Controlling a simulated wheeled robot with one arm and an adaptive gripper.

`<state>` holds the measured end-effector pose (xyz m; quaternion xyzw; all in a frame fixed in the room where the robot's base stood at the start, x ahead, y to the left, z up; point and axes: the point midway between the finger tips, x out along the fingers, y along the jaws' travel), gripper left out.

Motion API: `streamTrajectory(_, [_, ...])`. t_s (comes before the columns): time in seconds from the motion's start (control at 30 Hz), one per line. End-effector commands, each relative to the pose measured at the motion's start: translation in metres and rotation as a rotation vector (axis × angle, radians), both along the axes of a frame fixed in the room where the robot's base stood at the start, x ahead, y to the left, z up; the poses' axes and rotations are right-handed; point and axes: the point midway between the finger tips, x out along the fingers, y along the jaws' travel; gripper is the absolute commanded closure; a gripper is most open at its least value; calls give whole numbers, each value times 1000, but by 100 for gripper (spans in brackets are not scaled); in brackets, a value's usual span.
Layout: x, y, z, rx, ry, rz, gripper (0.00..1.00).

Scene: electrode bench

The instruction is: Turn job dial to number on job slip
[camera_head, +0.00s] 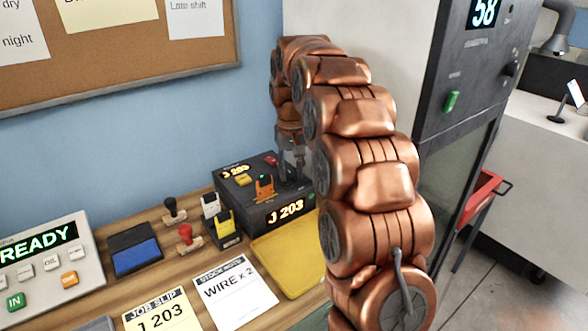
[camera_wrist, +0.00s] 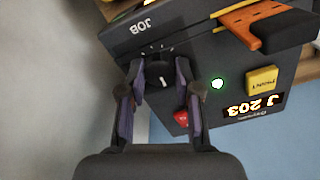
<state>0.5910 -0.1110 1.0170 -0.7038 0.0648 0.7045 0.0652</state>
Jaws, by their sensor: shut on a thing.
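In the wrist view the top display (camera_wrist: 253,106) reads J 203 upside down. The black job dial (camera_wrist: 161,76), with a white pointer mark, sits beside the word JOB. My gripper (camera_wrist: 160,84) is shut on the dial, one finger on each side. In the head view my gripper (camera_head: 290,160) reaches down onto the box top, and the dial is hidden.
A yellow button (camera_wrist: 262,80), a green light (camera_wrist: 217,83) and a red knob (camera_wrist: 181,117) are close to my gripper. An orange piece (camera_head: 264,188) stands on the box. Stamps, a blue ink pad (camera_head: 136,252), a stock note (camera_head: 232,290) and a yellow mat (camera_head: 288,262) surround it.

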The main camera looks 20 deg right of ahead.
Motion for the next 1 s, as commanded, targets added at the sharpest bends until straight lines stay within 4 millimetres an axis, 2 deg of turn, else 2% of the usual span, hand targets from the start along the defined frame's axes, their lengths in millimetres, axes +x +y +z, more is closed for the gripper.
streamTrajectory(0.03, [0, 2, -1, 3, 0, 2, 65])
streamTrajectory(0.27, [0, 0, -1, 1, 0, -1, 42])
streamTrajectory(0.67, [1, 0, 4, -1, -3, -1, 42])
streamTrajectory(1.0, [3, -1, 42, -1, -7, -1, 42])
